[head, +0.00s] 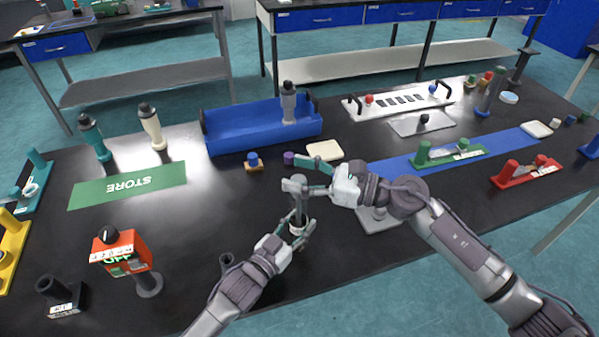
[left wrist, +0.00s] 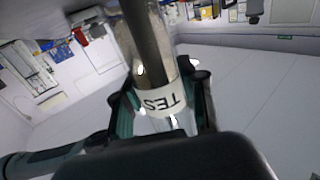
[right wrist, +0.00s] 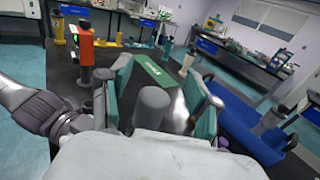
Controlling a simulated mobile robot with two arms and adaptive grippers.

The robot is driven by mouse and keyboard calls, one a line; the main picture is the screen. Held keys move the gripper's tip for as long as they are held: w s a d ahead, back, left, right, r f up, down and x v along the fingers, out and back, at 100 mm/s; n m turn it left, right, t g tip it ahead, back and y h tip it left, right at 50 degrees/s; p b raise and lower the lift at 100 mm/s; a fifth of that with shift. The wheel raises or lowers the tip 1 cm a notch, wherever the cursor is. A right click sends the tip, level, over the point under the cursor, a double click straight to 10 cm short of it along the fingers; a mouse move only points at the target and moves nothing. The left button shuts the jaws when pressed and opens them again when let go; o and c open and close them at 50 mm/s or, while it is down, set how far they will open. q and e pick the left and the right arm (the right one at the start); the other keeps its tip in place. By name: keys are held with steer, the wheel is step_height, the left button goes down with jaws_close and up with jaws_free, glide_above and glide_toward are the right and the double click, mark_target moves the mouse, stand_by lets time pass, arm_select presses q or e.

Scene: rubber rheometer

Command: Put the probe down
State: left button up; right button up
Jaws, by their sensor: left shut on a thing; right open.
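My left gripper (head: 299,224) is shut on an upright grey cylinder (head: 300,208), apparently the probe, near the table's front middle. In the left wrist view it is a dark rod (left wrist: 144,40) in a shiny, clear-looking sleeve, with a white label (left wrist: 160,102) reading "TES". My right gripper (head: 298,172) is open above and beside it, its fingers spread. In the right wrist view the cylinder's rounded grey top (right wrist: 152,104) stands between the open fingers. I cannot tell whether its foot touches the table; the left fingers hide it.
A green STORE mat (head: 90,193) lies left on the black table. A blue tray (head: 235,142) is behind, a blue mat (head: 400,164) to the right. An orange switch box (head: 118,250) stands front left. A small orange-based block (head: 254,166) sits behind my grippers.

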stand_by(0.3)
steer(key=v, duration=1)
arm_select(q)
steer(key=o, duration=1.3)
